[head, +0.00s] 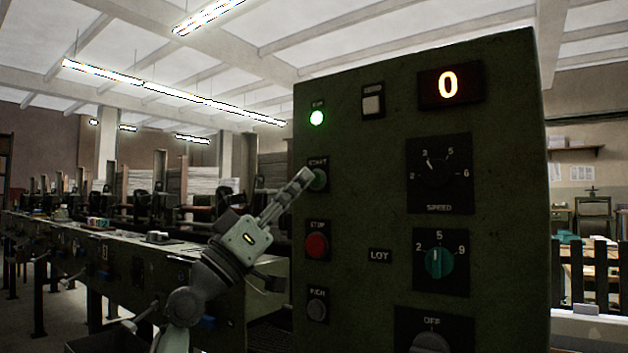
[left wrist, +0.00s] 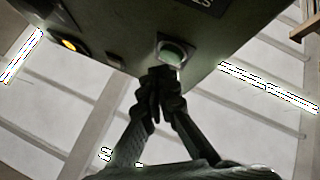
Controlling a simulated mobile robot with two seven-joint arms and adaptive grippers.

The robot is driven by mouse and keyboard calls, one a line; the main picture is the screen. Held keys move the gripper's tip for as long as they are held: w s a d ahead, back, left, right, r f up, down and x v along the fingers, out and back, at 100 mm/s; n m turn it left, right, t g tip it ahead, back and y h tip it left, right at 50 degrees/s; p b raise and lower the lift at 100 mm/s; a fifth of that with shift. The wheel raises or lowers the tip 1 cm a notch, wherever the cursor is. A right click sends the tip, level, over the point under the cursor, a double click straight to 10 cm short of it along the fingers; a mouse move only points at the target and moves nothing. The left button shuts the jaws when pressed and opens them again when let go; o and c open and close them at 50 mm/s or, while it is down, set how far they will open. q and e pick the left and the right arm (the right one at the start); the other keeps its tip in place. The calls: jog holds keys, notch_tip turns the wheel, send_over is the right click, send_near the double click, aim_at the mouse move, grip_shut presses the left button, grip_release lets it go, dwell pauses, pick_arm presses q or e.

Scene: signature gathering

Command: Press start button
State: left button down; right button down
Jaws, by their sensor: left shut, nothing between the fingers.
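The start button (head: 318,180) is a round green button on the face of the dark green control panel (head: 400,150), under a "START" label. My left gripper (head: 304,176) is shut and empty, with its fingertips at the button in the head view and partly covering it. In the left wrist view a green-lit round button (left wrist: 172,54) is right at the tips of the shut fingers (left wrist: 162,75). I cannot tell whether the tips touch it. My right gripper is not in view.
Below are a red stop button (head: 316,245) and a grey inch button (head: 317,305). A green lamp (head: 316,118) is lit above, and the display (head: 449,86) reads 0. A long machine bed (head: 120,250) runs off to the left.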

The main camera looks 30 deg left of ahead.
pick_arm(q)
jog(key=shift+s, duration=0.1)
jog(key=s, duration=0.5)
jog(key=shift+a, duration=0.2)
dwell(1.0)
